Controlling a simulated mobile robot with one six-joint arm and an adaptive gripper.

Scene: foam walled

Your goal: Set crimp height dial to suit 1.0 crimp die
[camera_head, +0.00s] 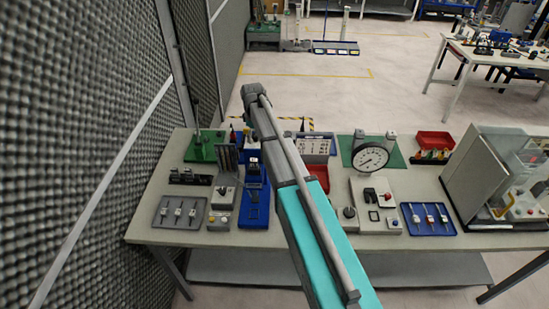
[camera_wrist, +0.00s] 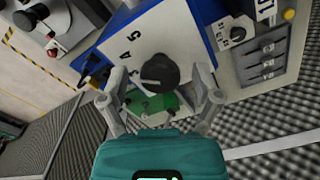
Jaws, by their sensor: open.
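In the wrist view, a dark round dial (camera_wrist: 159,73) sits on a pale panel (camera_wrist: 185,38) with blue edges. Numerals, among them a 4 and a 5, are printed to its left. The dial's exact setting is too small to tell. My gripper (camera_wrist: 162,98) is open, its two fingers spread left and right of the dial's lower side; I cannot tell whether either touches it. In the head view a blue machine (camera_head: 254,209) stands left of my arm; my gripper's fingers cannot be made out there.
A smaller black selector (camera_wrist: 237,32) and a grey block of slots (camera_wrist: 267,62) lie right of the dial. The workbench (camera_head: 157,229) also holds a blue tray (camera_head: 416,229), a round gauge (camera_head: 370,157) and a clear-sided cabinet (camera_head: 478,178). A textured foam wall (camera_head: 85,110) borders the left.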

